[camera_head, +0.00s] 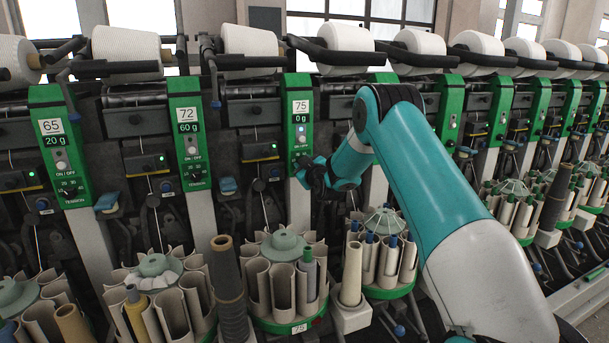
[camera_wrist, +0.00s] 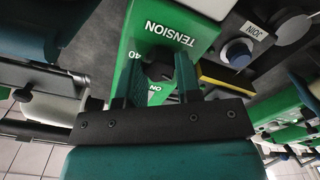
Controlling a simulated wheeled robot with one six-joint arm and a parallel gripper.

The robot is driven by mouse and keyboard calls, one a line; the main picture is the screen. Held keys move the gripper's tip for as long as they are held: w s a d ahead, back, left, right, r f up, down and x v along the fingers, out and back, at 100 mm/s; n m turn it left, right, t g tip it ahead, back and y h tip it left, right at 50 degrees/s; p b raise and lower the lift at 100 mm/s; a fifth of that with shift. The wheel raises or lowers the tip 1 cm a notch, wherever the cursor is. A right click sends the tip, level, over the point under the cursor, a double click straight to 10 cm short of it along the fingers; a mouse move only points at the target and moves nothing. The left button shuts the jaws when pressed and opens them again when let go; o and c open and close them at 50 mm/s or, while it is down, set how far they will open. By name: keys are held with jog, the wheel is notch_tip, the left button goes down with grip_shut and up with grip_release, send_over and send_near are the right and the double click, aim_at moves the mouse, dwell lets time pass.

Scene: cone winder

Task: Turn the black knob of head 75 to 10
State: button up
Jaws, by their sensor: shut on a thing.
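Head 75's green panel (camera_head: 298,110) stands at the middle of the head view, with a "75" label and a display (camera_head: 300,118) reading 0 g. My gripper (camera_head: 308,172) is at the lower part of this panel. In the wrist view, the panel (camera_wrist: 165,45) appears upside down with the word TENSION and a mark 40. The black knob (camera_wrist: 157,68) sits between the two fingers of my gripper (camera_wrist: 160,80), which are closed on it. The knob's pointer and most of its scale are hidden by the fingers.
Neighbouring panels 72 (camera_head: 186,130) and 65 (camera_head: 55,140) stand to the left, reading 60 g and 20 g. A blue JOIN button (camera_wrist: 236,53) is close beside the panel. Bobbin magazines (camera_head: 285,285) stand below.

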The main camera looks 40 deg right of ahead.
dwell(0.4)
jog(key=o, duration=0.9)
jog(key=shift+a, duration=0.1)
jog(key=shift+s, duration=0.1)
jog(key=b+v, duration=0.7)
jog(key=v, duration=1)
jog(key=shift+s, duration=0.1)
jog(key=shift+a, duration=0.1)
